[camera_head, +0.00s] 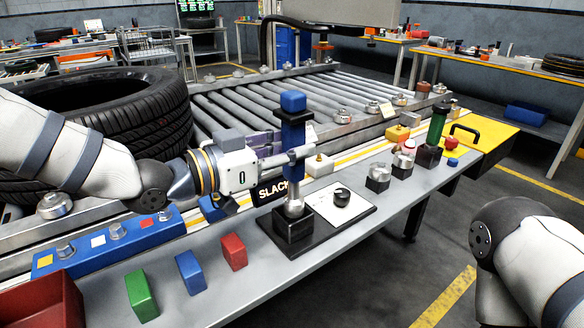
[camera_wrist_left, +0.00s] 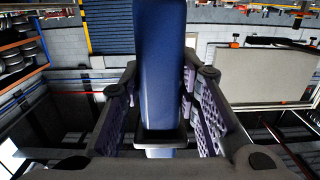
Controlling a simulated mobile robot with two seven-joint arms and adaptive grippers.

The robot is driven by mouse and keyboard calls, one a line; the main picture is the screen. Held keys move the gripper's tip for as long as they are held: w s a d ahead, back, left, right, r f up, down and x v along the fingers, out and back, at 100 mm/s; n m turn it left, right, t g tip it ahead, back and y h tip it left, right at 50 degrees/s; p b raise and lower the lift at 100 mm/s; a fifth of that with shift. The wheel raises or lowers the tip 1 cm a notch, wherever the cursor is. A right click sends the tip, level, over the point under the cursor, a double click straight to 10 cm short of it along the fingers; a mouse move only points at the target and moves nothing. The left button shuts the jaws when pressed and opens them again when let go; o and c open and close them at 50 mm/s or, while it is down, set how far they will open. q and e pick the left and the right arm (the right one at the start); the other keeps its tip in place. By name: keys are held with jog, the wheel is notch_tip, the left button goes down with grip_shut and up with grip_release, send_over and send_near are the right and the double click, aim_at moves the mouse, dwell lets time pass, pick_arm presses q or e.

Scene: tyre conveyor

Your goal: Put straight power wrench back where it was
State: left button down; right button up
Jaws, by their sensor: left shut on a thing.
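The straight power wrench (camera_head: 293,104) is upright, with a blue top, a black collar and a silver lower end. My left gripper (camera_head: 292,155) is shut on it below the collar. In the left wrist view the blue wrench handle (camera_wrist_left: 160,65) stands between the two purple-padded fingers of the gripper (camera_wrist_left: 162,125). The wrench's silver lower end is at the top of a black block holder (camera_head: 293,240) on a dark base plate. I cannot tell how deep it sits in it. My right arm shows at the right edge; its gripper is out of view.
A green-handled tool (camera_head: 438,124) stands in another black holder further right. Green (camera_head: 141,296), blue (camera_head: 190,272) and red (camera_head: 233,252) blocks lie on the bench near a red bin (camera_head: 40,305). A tyre (camera_head: 120,110) lies behind my left arm, beside the roller conveyor (camera_head: 240,105).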

aim_at(286, 168)
pick_arm(q)
jog(key=f, duration=0.2)
jog(key=f+b, duration=0.1)
jog(key=f, duration=0.1)
jog(key=shift+w+d+f, duration=0.15)
jog(key=shift+w+f, duration=0.05)
jog(key=shift+r, duration=0.35)
jog(key=shift+f, duration=0.15)
jog(key=c, duration=1.2)
grip_release()
jog(key=shift+s+f, duration=0.1)
pick_arm(e)
jog(key=shift+s+f+g, duration=0.3)
jog(key=shift+s+f, duration=0.55)
pick_arm(q)
jog(key=shift+s+a+r, duration=0.1)
jog(key=shift+a+r, duration=0.15)
jog(key=p+v, duration=0.1)
jog(key=v, duration=1)
jog(key=shift+s+a+p, duration=0.15)
jog(key=shift+a+p, duration=0.05)
jog(key=shift+p, duration=0.15)
pick_arm(e)
jog(key=shift+w+r, duration=0.85)
